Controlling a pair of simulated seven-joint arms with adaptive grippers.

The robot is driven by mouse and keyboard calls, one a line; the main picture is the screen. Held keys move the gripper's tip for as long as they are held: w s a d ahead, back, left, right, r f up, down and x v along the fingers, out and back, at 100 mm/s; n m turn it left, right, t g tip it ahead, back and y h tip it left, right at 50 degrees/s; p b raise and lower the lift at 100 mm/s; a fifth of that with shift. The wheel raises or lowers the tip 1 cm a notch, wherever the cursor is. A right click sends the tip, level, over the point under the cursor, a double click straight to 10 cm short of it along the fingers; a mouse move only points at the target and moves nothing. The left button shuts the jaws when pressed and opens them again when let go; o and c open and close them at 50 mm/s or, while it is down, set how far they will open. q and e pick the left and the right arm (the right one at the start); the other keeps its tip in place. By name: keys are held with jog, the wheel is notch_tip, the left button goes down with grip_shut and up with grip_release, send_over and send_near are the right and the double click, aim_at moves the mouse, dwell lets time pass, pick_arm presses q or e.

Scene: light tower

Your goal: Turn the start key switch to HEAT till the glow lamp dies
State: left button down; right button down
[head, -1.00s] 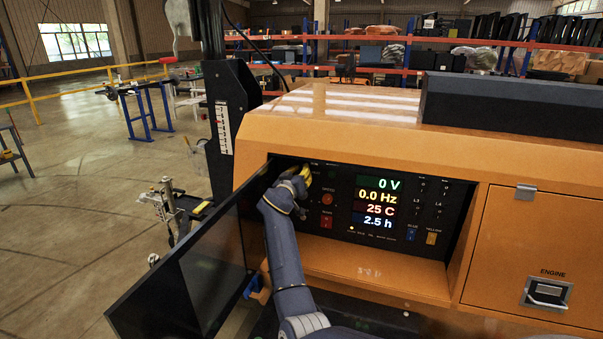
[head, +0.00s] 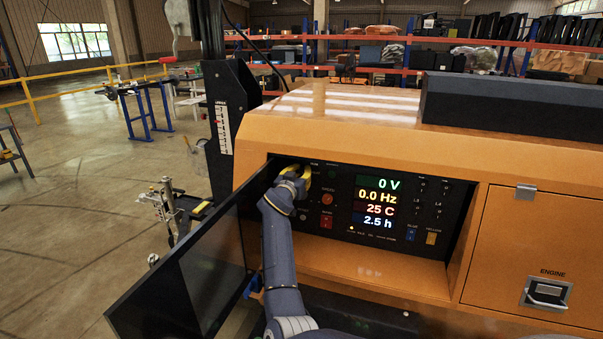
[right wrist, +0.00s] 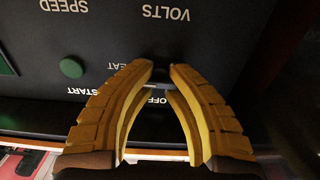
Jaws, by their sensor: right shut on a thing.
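The start key switch sits between the yellow fingertips of my right gripper (head: 297,173) at the upper left of the dark control panel (head: 338,240). In the right wrist view the right gripper (right wrist: 161,72) is closed around it, and the fingers hide most of the switch. The upside-down labels START, OFF and part of HEAT show around the fingers; the key's exact angle is hidden. My left gripper is not in view.
The open dark door (head: 190,275) hangs just left of my right arm. The orange housing (head: 330,128) frames the recessed panel above and below. A lit display (head: 375,202) reads 0 V, 0.0 Hz, 25 C and 2.5 h. A green button (right wrist: 71,68) is near the fingers.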

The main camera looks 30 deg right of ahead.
jog(key=shift+r, duration=0.55)
jog(key=c, duration=1.2)
grip_release()
jog(key=shift+a, duration=0.15)
jog(key=shift+o, duration=1.3)
jog(key=shift+f, duration=0.25)
jog(key=shift+s+a+f, duration=0.15)
jog(key=shift+s+a, duration=0.2)
jog(key=shift+a, duration=0.05)
jog(key=shift+v, duration=3.2)
jog(key=shift+r, duration=0.2)
